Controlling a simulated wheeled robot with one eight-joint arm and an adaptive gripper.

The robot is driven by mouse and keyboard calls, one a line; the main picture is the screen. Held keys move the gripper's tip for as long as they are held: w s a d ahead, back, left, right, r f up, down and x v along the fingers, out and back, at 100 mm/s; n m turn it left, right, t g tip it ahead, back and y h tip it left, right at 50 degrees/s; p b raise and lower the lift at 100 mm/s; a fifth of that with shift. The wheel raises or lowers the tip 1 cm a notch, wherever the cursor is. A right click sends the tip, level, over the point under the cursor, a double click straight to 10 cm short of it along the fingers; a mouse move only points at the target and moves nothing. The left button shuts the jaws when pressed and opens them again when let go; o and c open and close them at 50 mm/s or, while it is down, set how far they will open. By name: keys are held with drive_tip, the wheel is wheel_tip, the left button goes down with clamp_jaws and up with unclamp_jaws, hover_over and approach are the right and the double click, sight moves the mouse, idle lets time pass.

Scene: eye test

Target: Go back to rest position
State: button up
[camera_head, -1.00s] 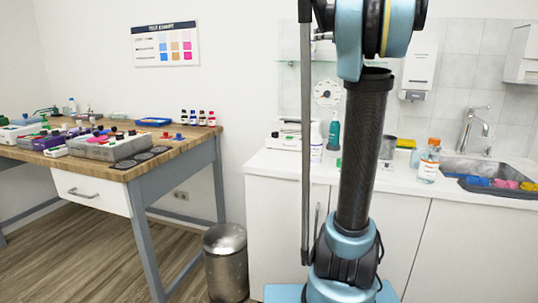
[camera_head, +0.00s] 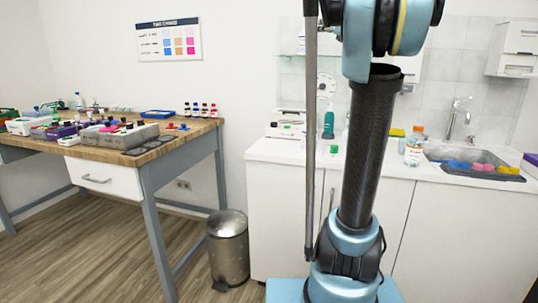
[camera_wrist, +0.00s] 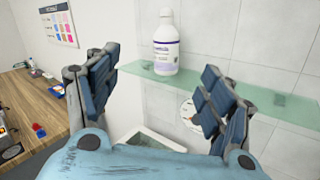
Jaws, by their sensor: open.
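My gripper (camera_wrist: 159,62) shows in the wrist view with its two dark blue fingers spread wide apart. It is open and nothing is between the fingers. Beyond the gap, a white bottle (camera_wrist: 166,44) with a purple-marked label stands upright on a glass shelf (camera_wrist: 215,92), apart from the fingers. In the head view my own arm rises through the middle of the picture, and the gripper is out of sight there.
A wooden workbench (camera_head: 165,147) with trays and several small bottles stands at the left. A metal bin (camera_head: 228,252) stands on the floor between it and the white counter (camera_head: 275,150). A sink (camera_head: 432,154) is at the right. Wooden floor is clear around the bin.

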drive_tip(key=s+d+f+m+g+h, duration=0.3)
drive_tip(key=s+f+m+h, duration=0.3)
drive_tip(key=s+f+m, duration=0.5)
drive_tip(key=s+d+f+m+g+h, duration=0.2)
drive_tip(key=s+d+f+m+h, duration=0.3)
drive_tip(key=f+m, duration=1.05)
drive_tip(key=s+a+f+m+g+y, duration=0.1)
drive_tip(key=s+a+f+m+g, duration=0.2)
drive_tip(key=s+f, duration=0.6)
drive_tip(key=s+a+f+m+g+y, duration=0.2)
drive_tip(key=s+a+f, duration=0.4)
drive_tip(key=s+f, duration=0.4)
drive_tip(key=s+a+f+m+g+y, duration=0.2)
drive_tip(key=s+a+f+m+g, duration=0.3)
drive_tip(key=s+f, duration=0.5)
wheel_tip(320, 180, down, 4)
drive_tip(key=shift+a+r+g, duration=0.1)
drive_tip(key=shift+a+g, duration=0.15)
drive_tip(key=shift+g, duration=0.15)
